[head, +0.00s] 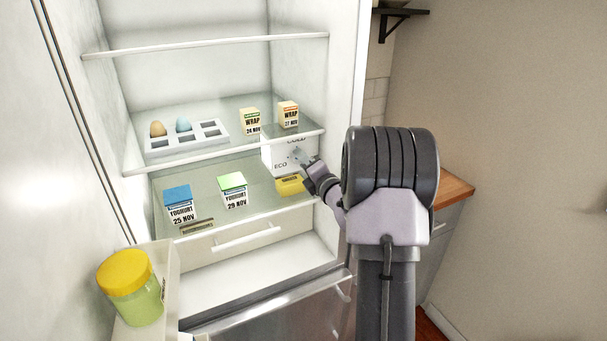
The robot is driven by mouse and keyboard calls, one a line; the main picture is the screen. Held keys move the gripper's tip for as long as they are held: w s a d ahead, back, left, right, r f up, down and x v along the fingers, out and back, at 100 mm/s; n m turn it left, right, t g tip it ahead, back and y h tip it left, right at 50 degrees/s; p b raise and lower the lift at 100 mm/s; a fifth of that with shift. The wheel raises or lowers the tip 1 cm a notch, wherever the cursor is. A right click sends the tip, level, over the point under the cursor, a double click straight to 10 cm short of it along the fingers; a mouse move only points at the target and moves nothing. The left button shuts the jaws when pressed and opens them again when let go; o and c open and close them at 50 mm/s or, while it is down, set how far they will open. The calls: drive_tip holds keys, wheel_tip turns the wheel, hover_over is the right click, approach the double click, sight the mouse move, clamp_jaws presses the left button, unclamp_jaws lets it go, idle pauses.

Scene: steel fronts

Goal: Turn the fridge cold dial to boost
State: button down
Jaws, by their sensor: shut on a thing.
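The fridge stands open. The cold dial's white panel (272,157) is on the inner right wall, between the two glass shelves. The words COLD and ECO show on it; the other marks are hidden or too small to read. My gripper (301,160) reaches in from the right and is shut on the dial (297,153) at the panel. The fingers cover most of the dial, so I cannot tell which mark it points to.
An egg tray (187,138) and two wrap cartons (250,121) stand on the upper shelf. Two yoghurt cartons (180,205) and a yellow pack (289,185) are on the lower shelf. A yellow-lidded jar (131,287) sits in the door shelf. A wooden counter (455,188) is at right.

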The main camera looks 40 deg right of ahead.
drive_tip(key=shift+a+f+m+b, duration=0.15)
drive_tip(key=shift+m+b, duration=1.55)
drive_tip(key=shift+m, duration=5.9)
drive_tip(key=shift+a+m+b, duration=0.1)
drive_tip(key=shift+m+b, duration=1.55)
drive_tip(key=shift+m, duration=5.95)
drive_tip(key=c, duration=1)
unclamp_jaws()
